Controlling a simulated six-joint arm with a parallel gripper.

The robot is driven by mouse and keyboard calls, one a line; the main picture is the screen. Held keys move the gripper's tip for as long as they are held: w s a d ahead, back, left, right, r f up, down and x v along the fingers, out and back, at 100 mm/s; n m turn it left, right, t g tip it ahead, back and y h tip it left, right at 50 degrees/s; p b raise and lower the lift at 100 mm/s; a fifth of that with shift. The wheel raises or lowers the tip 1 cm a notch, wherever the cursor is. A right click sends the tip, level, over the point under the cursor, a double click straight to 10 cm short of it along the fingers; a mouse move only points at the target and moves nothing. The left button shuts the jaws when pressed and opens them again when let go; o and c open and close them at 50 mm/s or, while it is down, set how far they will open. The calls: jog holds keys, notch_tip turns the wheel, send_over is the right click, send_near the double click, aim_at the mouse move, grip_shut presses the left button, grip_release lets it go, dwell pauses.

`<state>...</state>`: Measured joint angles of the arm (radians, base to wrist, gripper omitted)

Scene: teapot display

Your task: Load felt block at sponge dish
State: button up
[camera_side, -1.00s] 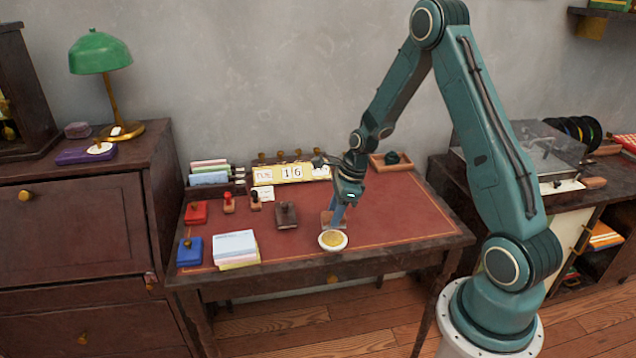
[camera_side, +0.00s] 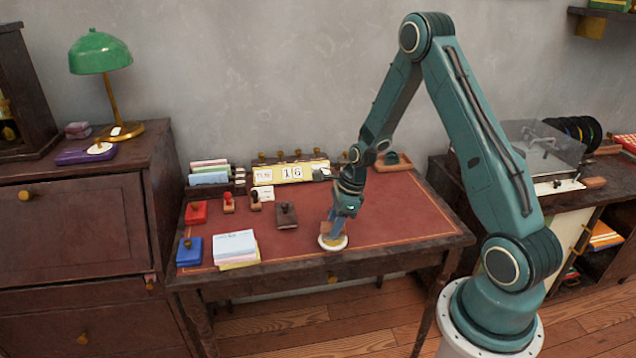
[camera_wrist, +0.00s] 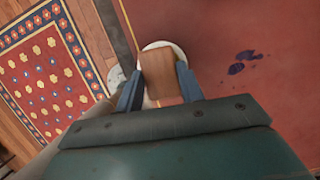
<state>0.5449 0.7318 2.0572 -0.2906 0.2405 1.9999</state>
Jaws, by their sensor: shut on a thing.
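The felt block is a small brown wooden-looking block (camera_wrist: 165,75). My gripper (camera_wrist: 158,88) is shut on it, with one blue finger at each side. In the side view the block (camera_side: 327,228) is at my gripper's tips (camera_side: 333,226). The sponge dish (camera_side: 333,247) is a round white dish at the desk's front edge. The block is over the dish and hides much of its yellow sponge. In the wrist view the dish's white rim (camera_wrist: 160,44) shows behind the block. I cannot tell whether the block touches the sponge.
A dark stamp (camera_side: 286,215) stands left of the dish on the red desk top (camera_side: 400,210). A paper stack (camera_side: 235,248), a blue ink pad (camera_side: 190,251) and a red one (camera_side: 196,212) lie further left.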

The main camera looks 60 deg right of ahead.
aim_at(330, 228)
jog(key=shift+f, duration=0.65)
dwell(2.2)
jog(key=shift+r, duration=0.15)
jog(key=shift+r, duration=3.45)
jog(key=shift+a, duration=0.1)
jog(key=n, duration=0.1)
jog(key=a+n, duration=0.1)
jog(key=n, duration=0.1)
jog(key=shift+w+a+f+n+g+y, duration=0.2)
jog(key=shift+w+a+n+g+y, duration=0.1)
jog(key=shift+a+g, duration=0.1)
jog(key=a+n+g+h, duration=0.2)
jog(key=a+n+g, duration=0.3)
jog(key=a+n, duration=0.8)
jog(key=n, duration=1.1)
jog(key=shift+a+r+n+h, duration=0.25)
jog(key=shift+a+n+h, duration=0.05)
jog(key=shift+h, duration=0.1)
